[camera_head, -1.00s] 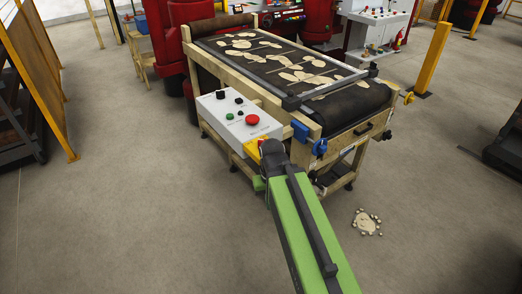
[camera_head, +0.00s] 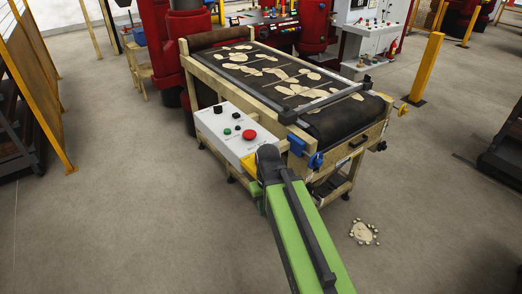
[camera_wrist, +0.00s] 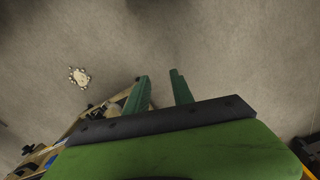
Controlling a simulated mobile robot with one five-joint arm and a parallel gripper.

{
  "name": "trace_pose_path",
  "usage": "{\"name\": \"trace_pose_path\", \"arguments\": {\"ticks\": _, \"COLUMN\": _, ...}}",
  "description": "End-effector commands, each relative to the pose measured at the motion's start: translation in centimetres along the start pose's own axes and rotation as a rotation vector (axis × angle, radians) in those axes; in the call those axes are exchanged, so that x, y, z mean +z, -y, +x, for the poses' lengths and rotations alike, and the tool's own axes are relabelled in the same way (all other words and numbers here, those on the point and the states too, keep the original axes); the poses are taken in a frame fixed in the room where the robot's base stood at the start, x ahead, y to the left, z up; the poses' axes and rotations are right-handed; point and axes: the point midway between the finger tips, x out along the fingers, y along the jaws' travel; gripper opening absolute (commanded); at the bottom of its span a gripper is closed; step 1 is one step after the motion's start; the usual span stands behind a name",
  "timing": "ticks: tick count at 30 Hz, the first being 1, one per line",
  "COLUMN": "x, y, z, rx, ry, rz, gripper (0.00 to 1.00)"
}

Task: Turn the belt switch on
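The white control box (camera_head: 222,138) is fixed to the near left side of the belt table in the head view. It carries a red button (camera_head: 249,134), a green button (camera_head: 227,131) and several black controls, among them a black knob (camera_head: 218,110). I cannot read the labels, so I cannot tell which is the belt switch. My arm reaches to the box's near right corner, beside a yellow part (camera_head: 249,163). In the wrist view, the two green fingers of my gripper (camera_wrist: 160,86) stand apart with nothing between them, above floor.
The dark belt (camera_head: 342,118) bears several pale flat pieces in a wooden frame. Blue clamps (camera_head: 316,160) sit at its near corner. A pale pile (camera_head: 363,232) lies on the floor at right. A yellow post (camera_head: 425,68) stands at right.

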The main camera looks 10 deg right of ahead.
Motion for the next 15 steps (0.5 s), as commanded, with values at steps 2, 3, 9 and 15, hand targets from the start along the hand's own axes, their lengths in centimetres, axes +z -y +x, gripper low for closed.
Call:
{"name": "trace_pose_path", "arguments": {"ticks": 2, "x": -2.0, "y": -0.4, "z": -6.5, "rx": 0.000, "ry": 0.000, "rz": -0.112, "gripper": 0.38}}
{"name": "trace_pose_path", "arguments": {"ticks": 3, "x": -2.9, "y": -0.5, "z": -8.6, "rx": 0.000, "ry": 0.000, "rz": -0.178, "gripper": 0.38}}
{"name": "trace_pose_path", "arguments": {"ticks": 9, "x": -6.9, "y": -1.4, "z": -18.1, "rx": 0.000, "ry": 0.000, "rz": -0.505, "gripper": 0.38}}
{"name": "trace_pose_path", "arguments": {"ticks": 15, "x": -10.7, "y": -2.2, "z": -26.9, "rx": 0.000, "ry": 0.000, "rz": -0.820, "gripper": 0.38}}
